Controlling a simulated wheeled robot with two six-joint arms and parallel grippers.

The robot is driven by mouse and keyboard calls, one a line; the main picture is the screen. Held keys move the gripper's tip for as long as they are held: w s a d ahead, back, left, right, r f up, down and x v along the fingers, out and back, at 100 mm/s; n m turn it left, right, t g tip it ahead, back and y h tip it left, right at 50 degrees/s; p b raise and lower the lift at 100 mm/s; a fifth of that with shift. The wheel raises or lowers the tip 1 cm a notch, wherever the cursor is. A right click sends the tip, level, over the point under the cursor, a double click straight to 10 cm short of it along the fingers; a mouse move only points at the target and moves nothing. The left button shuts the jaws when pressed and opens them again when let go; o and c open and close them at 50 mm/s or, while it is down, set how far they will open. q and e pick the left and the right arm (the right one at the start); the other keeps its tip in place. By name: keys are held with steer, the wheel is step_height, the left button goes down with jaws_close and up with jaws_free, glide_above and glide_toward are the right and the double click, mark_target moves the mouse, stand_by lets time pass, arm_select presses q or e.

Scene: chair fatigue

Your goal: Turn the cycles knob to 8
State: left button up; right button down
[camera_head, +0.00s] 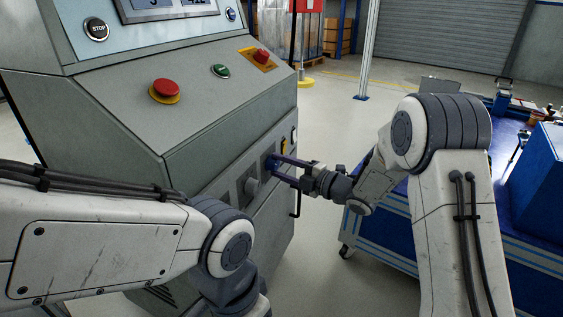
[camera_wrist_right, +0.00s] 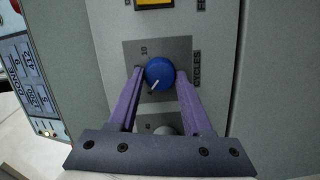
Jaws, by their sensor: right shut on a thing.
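The blue cycles knob (camera_wrist_right: 160,73) sits on a dark grey plate (camera_wrist_right: 184,46) marked CYCLES on the machine's front. Its white pointer line points to the lower left in the right wrist view. A 10 shows at the plate's upper left; the small mark near the pointer is too small to read surely. My right gripper (camera_head: 278,168) reaches the panel from the right, its two purple fingers shut on the knob from both sides. The knob is mostly hidden by the fingers in the head view. My left arm comes in at lower left; its gripper is out of view.
A grey knob (camera_head: 251,186) sits beside the cycles knob, close to the fingers. A yellow switch (camera_head: 284,146) is on its other side. A red emergency button (camera_head: 166,89) and green button (camera_head: 221,71) are on the sloped top. A blue cart (camera_head: 385,240) stands right.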

steer(key=m+g+p, duration=0.1)
steer(key=m+p, duration=0.2)
steer(key=p, duration=0.1)
steer(key=m+g+p, duration=0.1)
steer(key=m+p, duration=0.2)
steer(key=p, duration=0.2)
steer(key=m+p, duration=0.3)
steer(key=p, duration=0.2)
steer(key=shift+d+r+m+g, duration=0.1)
steer(key=shift+r+m+g, duration=0.2)
steer(key=shift+r+g, duration=0.1)
steer(key=shift+w+f+m+g+p, duration=0.15)
steer(key=shift+m+g+p, duration=0.15)
steer(key=shift+m+p, duration=0.75)
steer(key=shift+f+p, duration=0.1)
steer(key=shift+p, duration=0.3)
steer(key=shift+m, duration=0.25)
steer(key=shift+c, duration=1.7)
jaws_free()
steer(key=p+v, duration=0.1)
steer(key=v, duration=0.9)
steer(key=shift+d+p, duration=0.2)
steer(key=shift+p, duration=0.2)
